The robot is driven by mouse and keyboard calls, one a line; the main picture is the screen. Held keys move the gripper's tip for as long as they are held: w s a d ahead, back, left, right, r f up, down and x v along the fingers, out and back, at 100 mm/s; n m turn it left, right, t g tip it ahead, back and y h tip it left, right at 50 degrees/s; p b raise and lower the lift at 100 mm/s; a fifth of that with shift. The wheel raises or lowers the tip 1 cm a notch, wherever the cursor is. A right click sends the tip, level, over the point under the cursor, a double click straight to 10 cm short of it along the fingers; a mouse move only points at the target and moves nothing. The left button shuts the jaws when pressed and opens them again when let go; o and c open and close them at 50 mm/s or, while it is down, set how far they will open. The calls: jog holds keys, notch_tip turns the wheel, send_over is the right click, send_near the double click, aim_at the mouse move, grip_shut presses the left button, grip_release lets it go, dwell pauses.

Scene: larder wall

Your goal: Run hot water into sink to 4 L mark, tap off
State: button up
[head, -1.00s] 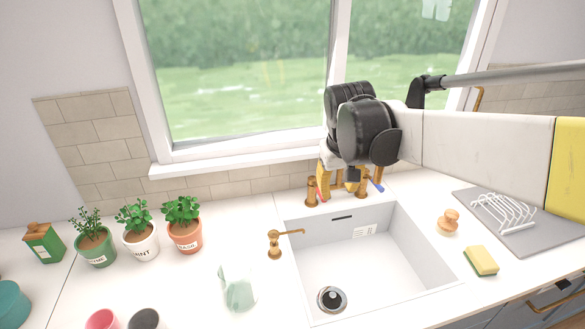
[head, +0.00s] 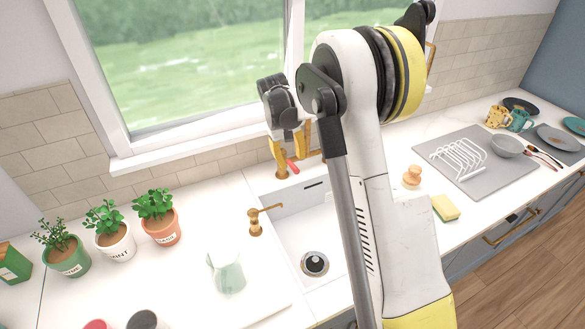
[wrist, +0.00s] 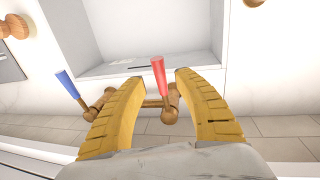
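The tap's red-tipped handle (wrist: 158,76) stands between the two yellow fingers of my gripper (wrist: 161,82), with a gap on each side. My gripper (head: 290,158) is open, above the brass tap base behind the sink. The blue-tipped handle (wrist: 67,85) is outside the fingers, on the left in the wrist view; my arm hides it in the head view. The white sink (head: 290,220) shows no water in its visible part, with a round dark drain (head: 314,263). My arm covers the sink's right side. I cannot make out a level mark or running water.
A brass dispenser (head: 255,220) and a clear jug (head: 228,272) stand left of the sink. Potted herbs (head: 158,215) stand farther left. A sponge (head: 446,208), a wooden brush (head: 412,176) and a dish rack (head: 458,158) lie to the right. The window sill is close behind my gripper.

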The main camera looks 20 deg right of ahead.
aim_at(293, 166)
jog(key=shift+d+f, duration=0.15)
jog(key=shift+f, duration=0.7)
jog(key=shift+d+f, duration=0.15)
jog(key=shift+f, duration=0.7)
grip_shut()
